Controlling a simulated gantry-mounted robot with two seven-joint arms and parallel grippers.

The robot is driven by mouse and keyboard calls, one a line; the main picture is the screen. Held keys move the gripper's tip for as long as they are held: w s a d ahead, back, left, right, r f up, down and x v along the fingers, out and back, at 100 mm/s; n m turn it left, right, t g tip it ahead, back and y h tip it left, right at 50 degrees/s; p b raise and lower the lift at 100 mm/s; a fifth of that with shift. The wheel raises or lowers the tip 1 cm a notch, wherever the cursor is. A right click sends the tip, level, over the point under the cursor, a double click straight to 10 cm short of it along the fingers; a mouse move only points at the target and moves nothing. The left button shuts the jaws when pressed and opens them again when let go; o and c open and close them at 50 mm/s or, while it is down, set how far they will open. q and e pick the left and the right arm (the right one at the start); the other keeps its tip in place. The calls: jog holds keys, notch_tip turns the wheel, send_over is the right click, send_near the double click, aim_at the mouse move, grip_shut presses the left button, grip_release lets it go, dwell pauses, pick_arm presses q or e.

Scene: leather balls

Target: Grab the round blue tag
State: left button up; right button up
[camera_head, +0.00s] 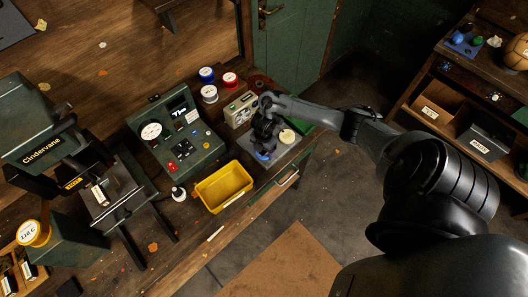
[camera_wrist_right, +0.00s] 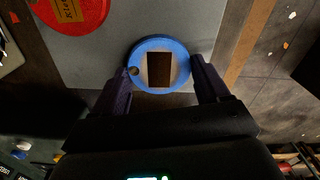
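The round blue tag (camera_wrist_right: 186,62) lies on a grey mat (camera_wrist_right: 105,65) in the right wrist view. It has a pale centre with a brown rectangle and a small hole near its left edge. My right gripper (camera_wrist_right: 161,78) is open, with one dark finger at each side of the tag's lower part. I cannot tell if the fingers touch it. In the head view the blue tag (camera_head: 263,156) shows just below my right gripper (camera_head: 264,147), partly hidden by it. My left gripper is not in view.
A red round tag (camera_wrist_right: 88,14) lies up and left of the blue one in the wrist view. In the head view, a yellow bin (camera_head: 224,187) and a green control box (camera_head: 176,140) stand to the left. A cream round item (camera_head: 287,136) lies right of the gripper.

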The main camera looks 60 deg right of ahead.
aim_at(263, 152)
jog(key=c, duration=0.6)
jog(key=shift+o, duration=0.2)
jog(key=shift+r, duration=0.1)
jog(key=shift+r, duration=0.35)
notch_tip(263, 152, up, 3)
jog(key=shift+r, duration=0.2)
jog(key=s+d+r, duration=0.1)
jog(key=s+r, duration=0.2)
jog(key=s, duration=0.2)
jog(key=s+d+r+p, duration=0.1)
jog(key=s+d+r, duration=0.1)
jog(key=s, duration=0.4)
jog(key=shift+d+r, duration=0.3)
jog(key=shift+r, duration=0.5)
